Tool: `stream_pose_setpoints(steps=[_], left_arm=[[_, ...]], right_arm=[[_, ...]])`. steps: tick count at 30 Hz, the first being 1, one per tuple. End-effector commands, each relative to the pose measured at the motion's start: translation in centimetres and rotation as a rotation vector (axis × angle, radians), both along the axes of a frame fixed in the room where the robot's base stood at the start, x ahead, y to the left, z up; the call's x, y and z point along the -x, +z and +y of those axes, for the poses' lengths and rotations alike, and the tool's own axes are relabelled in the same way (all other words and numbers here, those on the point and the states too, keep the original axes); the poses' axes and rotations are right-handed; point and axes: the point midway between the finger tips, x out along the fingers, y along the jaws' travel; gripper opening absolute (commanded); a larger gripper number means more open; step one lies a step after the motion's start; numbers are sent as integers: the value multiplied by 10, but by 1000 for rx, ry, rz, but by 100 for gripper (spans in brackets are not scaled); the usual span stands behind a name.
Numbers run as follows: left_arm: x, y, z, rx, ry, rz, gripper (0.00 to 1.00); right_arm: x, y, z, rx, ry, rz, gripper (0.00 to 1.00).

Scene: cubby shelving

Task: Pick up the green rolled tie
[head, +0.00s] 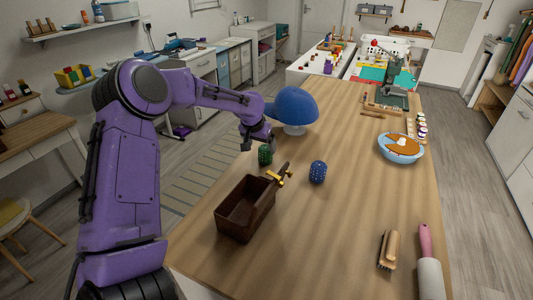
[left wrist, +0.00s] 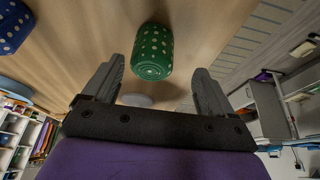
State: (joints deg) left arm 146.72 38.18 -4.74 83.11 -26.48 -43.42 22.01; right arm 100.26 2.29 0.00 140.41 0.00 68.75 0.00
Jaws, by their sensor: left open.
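The green rolled tie (head: 265,155), with pale dots, stands on the wooden table near its left edge, behind the brown box. It also shows in the left wrist view (left wrist: 153,52), at the top middle, between the lines of the two fingers and beyond their tips. My left gripper (head: 260,139) is just above and behind the tie in the head view. In the left wrist view the gripper (left wrist: 158,75) is open, with a finger on each side and nothing held. Whether it touches the tie I cannot tell. My right gripper is not in view.
A brown open box (head: 246,208) with a gold clasp stands in front of the tie. A blue dotted rolled tie (head: 318,172) stands to the right. A blue dome on a white stand (head: 293,106) is behind. The table's middle right is clear.

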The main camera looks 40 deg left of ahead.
Motion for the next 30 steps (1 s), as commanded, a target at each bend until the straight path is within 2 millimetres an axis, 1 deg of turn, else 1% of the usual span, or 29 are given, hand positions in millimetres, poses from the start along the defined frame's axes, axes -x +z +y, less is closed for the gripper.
stream_pose_setpoints(steps=[6,9,12,17,18,20,21,23,30], left_arm=[[-18,-27,-4,1,-3,4,86],[-23,-42,-3,1,-2,2,86],[-26,-48,-2,-1,-4,0,86],[-26,-48,-2,-2,-4,-1,86],[-26,-48,-2,-2,-4,-1,82],[-26,-48,-2,-2,-4,-1,63],[-26,-48,-2,-2,-4,-1,50],[-26,-48,-2,-2,-4,-1,30],[-26,-48,-2,-2,-4,-1,29]], right_arm=[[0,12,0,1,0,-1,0],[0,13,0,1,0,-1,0],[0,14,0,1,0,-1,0],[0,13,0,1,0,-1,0],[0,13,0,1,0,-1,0],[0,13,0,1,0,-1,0],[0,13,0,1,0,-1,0],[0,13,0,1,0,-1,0],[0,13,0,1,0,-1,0]])
